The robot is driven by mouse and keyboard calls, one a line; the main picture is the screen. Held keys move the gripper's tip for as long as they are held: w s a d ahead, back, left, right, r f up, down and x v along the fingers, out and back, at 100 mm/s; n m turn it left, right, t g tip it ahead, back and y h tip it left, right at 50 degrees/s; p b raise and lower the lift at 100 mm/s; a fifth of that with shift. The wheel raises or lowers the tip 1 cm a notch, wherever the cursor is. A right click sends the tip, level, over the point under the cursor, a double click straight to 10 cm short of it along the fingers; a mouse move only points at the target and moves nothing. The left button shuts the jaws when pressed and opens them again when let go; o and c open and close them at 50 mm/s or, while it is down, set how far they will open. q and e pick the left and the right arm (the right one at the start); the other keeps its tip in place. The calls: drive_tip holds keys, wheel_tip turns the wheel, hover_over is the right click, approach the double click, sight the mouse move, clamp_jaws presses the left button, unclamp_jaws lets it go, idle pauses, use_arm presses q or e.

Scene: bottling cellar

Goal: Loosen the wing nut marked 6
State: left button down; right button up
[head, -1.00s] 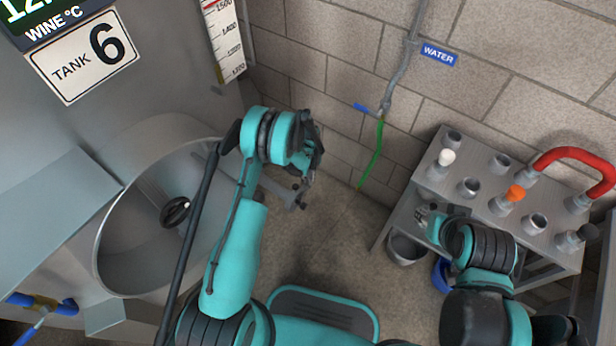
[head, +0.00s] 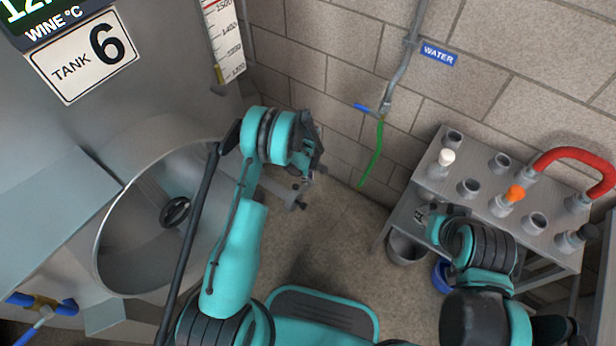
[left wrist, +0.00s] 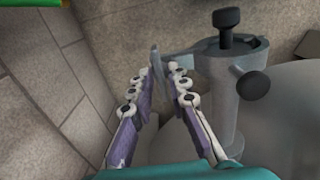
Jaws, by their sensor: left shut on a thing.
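The tank sign with a large 6 (head: 83,56) is at upper left on the steel tank (head: 165,75). My left gripper (head: 313,172) is right of the tank's round opening. In the left wrist view my left gripper (left wrist: 161,84) is shut on a thin grey tab (left wrist: 156,58). The tab meets a grey arm of a fitting (left wrist: 225,95) with black knobs (left wrist: 228,18). No number shows on the tab, and I cannot tell if it is the wing nut. My right gripper (head: 424,214) is by the rack; its fingers are too small to read.
The round opening (head: 104,262) has a black handwheel (head: 176,212) inside. A grey rack (head: 437,187) with several fittings and a red hose (head: 575,153) stands at right. A green hose (head: 373,160) hangs on the wall. Floor is bare between tank and rack.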

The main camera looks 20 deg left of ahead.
use_arm(q)
drive_tip(key=shift+s, duration=0.1)
idle(0.4)
drive_tip(key=c, duration=1.4)
unclamp_jaws()
drive_tip(key=shift+f, duration=0.1)
wheel_tip(320, 180, up, 12)
